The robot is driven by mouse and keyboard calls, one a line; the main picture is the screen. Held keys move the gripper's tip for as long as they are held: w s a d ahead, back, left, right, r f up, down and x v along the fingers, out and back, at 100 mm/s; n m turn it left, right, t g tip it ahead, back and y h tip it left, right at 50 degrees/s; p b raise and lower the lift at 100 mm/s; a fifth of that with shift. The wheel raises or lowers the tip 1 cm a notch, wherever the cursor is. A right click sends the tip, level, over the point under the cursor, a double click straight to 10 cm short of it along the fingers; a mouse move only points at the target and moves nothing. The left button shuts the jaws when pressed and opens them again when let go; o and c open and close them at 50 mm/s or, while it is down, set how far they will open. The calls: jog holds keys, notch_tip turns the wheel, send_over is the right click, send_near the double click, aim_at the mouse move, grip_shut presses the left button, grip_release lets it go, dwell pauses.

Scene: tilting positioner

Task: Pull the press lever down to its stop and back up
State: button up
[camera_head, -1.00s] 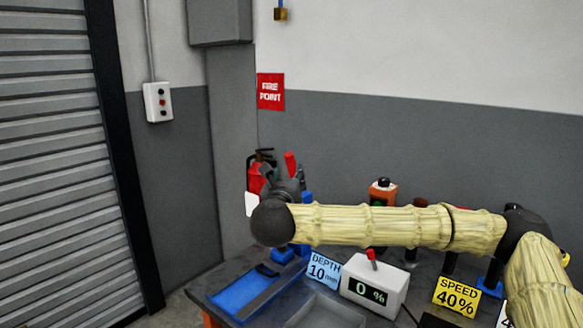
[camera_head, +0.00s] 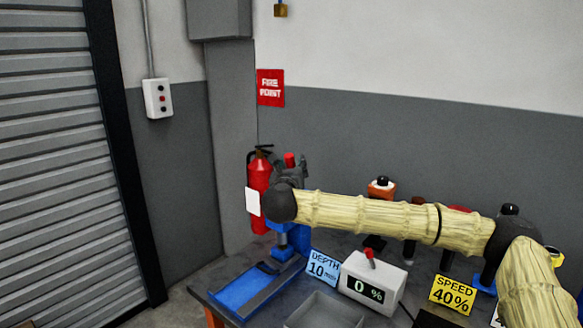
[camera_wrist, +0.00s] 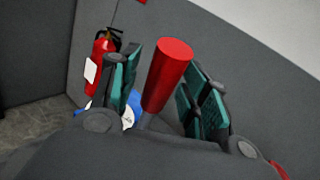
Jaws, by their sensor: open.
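The press lever's red knob (camera_wrist: 167,75) stands between the two teal-padded fingers of my gripper (camera_wrist: 160,90) in the wrist view. The fingers are open, with a gap on each side of the knob. The lever's grey rod runs down from the knob and goes out of sight behind the gripper body. In the head view the red knob (camera_head: 289,160) shows just above my gripper (camera_head: 290,168). The blue press (camera_head: 290,240) stands below at the table's back left, partly hidden by my arm.
A display box (camera_head: 373,284) reading 0 % and a DEPTH 10 mm sign (camera_head: 322,268) stand right of the press. A yellow SPEED 40% sign (camera_head: 453,295) is farther right. A fire extinguisher (camera_head: 260,185) is behind at the left.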

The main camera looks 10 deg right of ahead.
grip_shut()
jog(key=shift+a+f+b, duration=0.1)
jog(key=shift+b, duration=0.2)
